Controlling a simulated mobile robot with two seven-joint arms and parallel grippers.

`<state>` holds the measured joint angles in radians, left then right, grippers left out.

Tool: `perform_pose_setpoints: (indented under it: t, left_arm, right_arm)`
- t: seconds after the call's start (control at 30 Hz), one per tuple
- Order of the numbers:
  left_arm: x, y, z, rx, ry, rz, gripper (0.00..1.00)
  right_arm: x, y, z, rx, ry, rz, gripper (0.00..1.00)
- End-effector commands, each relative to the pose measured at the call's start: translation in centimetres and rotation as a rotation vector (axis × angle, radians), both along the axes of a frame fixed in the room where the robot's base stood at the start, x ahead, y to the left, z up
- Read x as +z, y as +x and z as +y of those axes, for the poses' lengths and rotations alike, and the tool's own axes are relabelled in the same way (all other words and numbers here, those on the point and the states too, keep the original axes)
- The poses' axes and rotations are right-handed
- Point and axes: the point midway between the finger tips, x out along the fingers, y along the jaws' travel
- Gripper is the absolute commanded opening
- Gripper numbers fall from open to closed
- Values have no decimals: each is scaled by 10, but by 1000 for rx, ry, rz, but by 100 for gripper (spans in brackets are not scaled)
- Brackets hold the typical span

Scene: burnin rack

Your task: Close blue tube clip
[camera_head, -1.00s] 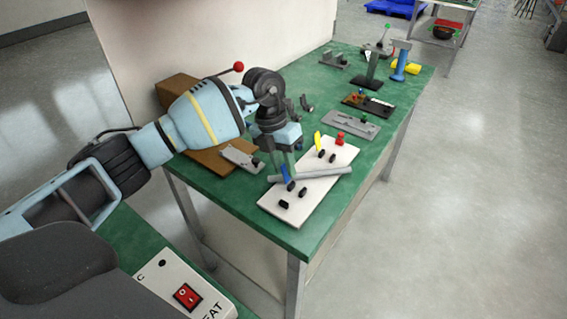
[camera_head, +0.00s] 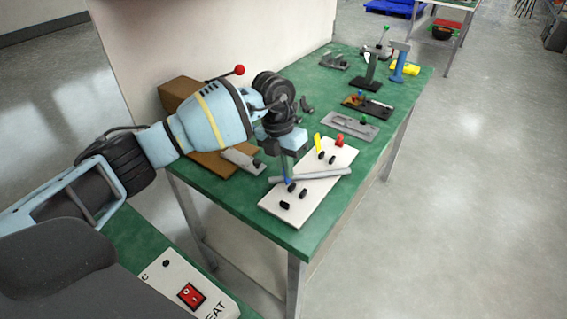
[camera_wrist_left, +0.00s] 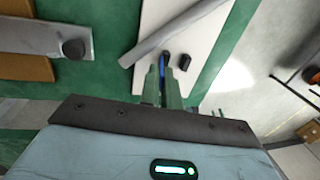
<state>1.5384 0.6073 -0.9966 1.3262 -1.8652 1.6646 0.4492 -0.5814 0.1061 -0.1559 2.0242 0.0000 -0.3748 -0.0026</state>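A white board (camera_head: 318,188) lies on the green bench with a grey tube (camera_head: 325,174) across it. The blue tube clip (camera_head: 290,182) is at the tube's left part, mostly hidden by my fingers in the head view. My left gripper (camera_head: 288,172) points down at it. In the left wrist view, its two fingers (camera_wrist_left: 163,88) are close together, with a thin strip of the blue clip (camera_wrist_left: 162,66) between them. The fingers look shut on it. A yellow clip (camera_head: 318,143) stands upright farther along the board. My right gripper is not in view.
A red block (camera_head: 339,140) and several black knobs are on the board. A grey plate (camera_head: 350,126) and a dark fixture (camera_head: 368,105) lie behind it. A brown box (camera_head: 178,92) stands at the left by the wall. The floor right of the bench is clear.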

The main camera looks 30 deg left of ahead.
Motion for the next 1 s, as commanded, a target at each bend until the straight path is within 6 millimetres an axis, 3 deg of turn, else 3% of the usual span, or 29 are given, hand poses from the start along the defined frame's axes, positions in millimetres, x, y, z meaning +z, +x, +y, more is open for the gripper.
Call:
perform_pose_setpoints:
  t: [0.1, 0.43, 1.0]
  left_arm:
    - [8, 0, -6, -3, 78, -19, 0]
    - [7, -1, -19, -2, 322, -53, 0]
    - [1, -3, -28, 2, 521, -77, 0]
  right_arm:
    - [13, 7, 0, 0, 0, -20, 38]
    - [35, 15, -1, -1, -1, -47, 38]
    - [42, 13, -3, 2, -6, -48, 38]
